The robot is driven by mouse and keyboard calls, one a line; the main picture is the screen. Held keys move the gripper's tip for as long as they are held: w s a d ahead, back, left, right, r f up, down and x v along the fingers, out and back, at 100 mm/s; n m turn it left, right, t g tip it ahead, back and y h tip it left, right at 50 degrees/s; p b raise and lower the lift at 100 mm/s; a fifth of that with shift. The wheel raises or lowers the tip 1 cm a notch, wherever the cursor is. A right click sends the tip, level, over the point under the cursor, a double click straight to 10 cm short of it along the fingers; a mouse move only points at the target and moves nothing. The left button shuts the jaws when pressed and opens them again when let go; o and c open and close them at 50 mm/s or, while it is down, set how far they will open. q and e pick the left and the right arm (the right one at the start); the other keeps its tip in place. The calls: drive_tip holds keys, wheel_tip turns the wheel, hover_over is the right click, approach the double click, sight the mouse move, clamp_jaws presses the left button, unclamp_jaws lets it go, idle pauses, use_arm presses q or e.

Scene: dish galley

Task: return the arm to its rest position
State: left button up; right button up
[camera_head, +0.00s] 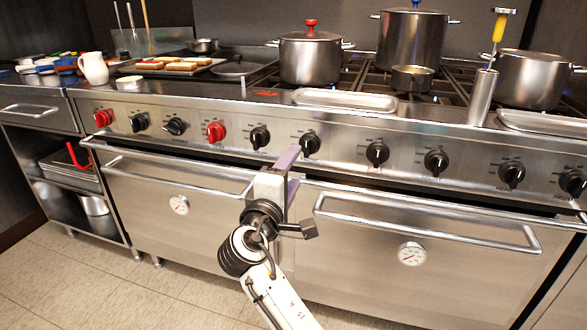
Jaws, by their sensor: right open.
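My right gripper (291,168) is in front of the stove's control panel, near the middle of the picture. Its purple fingers point up and toward the panel, just left of a black knob (309,143). I see nothing held between the fingers, and they are open. My right arm comes up from the bottom of the picture. My left gripper does not show.
The stove (375,250) fills the space ahead, with oven door handles (425,222) jutting out. On top stand a red-knobbed pot (310,60), a taller pot (412,40) and a metal tray (345,99). Floor shows at lower left.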

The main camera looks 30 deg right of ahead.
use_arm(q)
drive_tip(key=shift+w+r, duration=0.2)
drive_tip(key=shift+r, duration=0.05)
use_arm(e)
drive_tip(key=shift+f, duration=0.1)
drive_tip(key=s+a+f+y, duration=0.3)
drive_tip(key=s+f+y, duration=0.1)
drive_tip(key=f, duration=0.6)
drive_tip(key=s+a+f+y, duration=0.3)
drive_tip(key=f+y, duration=0.1)
drive_tip(key=f, duration=0.6)
drive_tip(key=s+a+f+m+y, duration=0.2)
drive_tip(key=s+a+f+y, duration=0.45)
drive_tip(key=s+f, duration=0.35)
drive_tip(key=s+a+m+g+y, duration=0.25)
drive_tip(key=s+a+m, duration=0.2)
drive_tip(key=s, duration=0.65)
use_arm(q)
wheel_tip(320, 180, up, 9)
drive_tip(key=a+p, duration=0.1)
drive_tip(key=p, duration=1.5)
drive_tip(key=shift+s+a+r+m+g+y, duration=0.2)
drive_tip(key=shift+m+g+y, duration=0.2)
use_arm(e)
wheel_tip(320, 180, up, 9)
drive_tip(key=s, duration=0.1)
drive_tip(key=shift+n+h, duration=0.3)
drive_tip(key=shift+n, duration=0.05)
drive_tip(key=shift+d+g, duration=0.1)
drive_tip(key=shift+g, duration=0.15)
